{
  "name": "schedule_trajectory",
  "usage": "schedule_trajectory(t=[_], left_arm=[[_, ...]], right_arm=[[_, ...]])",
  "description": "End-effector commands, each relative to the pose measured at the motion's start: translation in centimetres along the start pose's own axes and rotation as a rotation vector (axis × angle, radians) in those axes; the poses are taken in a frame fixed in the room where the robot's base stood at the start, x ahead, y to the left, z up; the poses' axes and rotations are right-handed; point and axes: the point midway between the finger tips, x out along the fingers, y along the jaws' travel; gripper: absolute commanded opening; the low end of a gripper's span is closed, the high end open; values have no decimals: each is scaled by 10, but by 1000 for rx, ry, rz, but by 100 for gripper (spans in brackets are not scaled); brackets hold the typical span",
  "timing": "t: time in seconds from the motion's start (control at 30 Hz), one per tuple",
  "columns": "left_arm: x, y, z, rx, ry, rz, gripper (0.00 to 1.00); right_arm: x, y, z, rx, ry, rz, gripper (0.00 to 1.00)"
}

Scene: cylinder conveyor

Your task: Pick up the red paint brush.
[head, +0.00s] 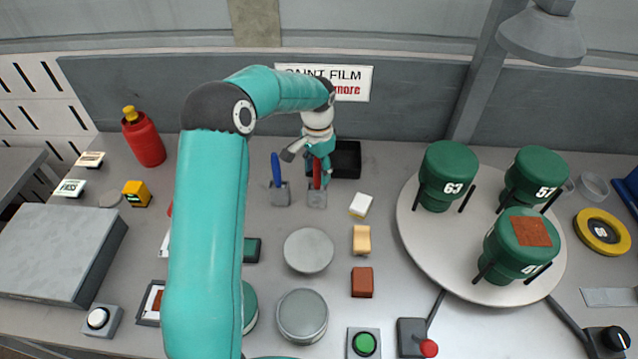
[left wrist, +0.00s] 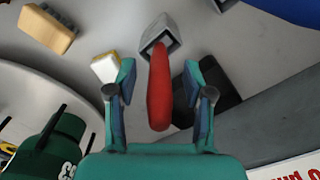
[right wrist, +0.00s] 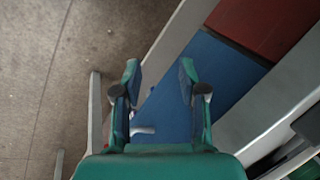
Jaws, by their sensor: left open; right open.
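The red paint brush (head: 317,173) stands upright in a small grey holder (head: 317,198) on the table. In the left wrist view the brush's red handle (left wrist: 159,88) lies between the fingers of my left gripper (left wrist: 160,95), with gaps on both sides. The grey holder (left wrist: 158,32) shows at its far end. In the head view my left gripper (head: 318,160) comes down over the brush and partly hides it; its fingers are open. My right gripper (right wrist: 158,85) is open and empty above a blue surface, away from the brush; it is not visible in the head view.
A blue-handled brush (head: 276,169) stands in its own holder just left. A black tray (head: 346,158) lies behind to the right. A white-and-yellow block (head: 360,205) and a tan brush (head: 361,240) are nearby. A turntable (head: 420,238) with green cans (head: 447,170) is at right.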

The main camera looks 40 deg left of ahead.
Motion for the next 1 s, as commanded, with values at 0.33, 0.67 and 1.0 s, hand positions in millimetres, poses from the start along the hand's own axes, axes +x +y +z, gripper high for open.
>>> schedule_trajectory(t=[0.33, 0.67, 1.0], left_arm=[[3, 0, 0, 0, 1, 0, 40], [3, 0, 0, 0, 1, 0, 0], [0, 0, -1, 1, 2, -1, 0]], right_arm=[[0, 0, 0, 0, 0, 0, 42], [0, 0, 0, 0, 0, 0, 42], [0, 0, 0, 0, 0, 0, 42]])
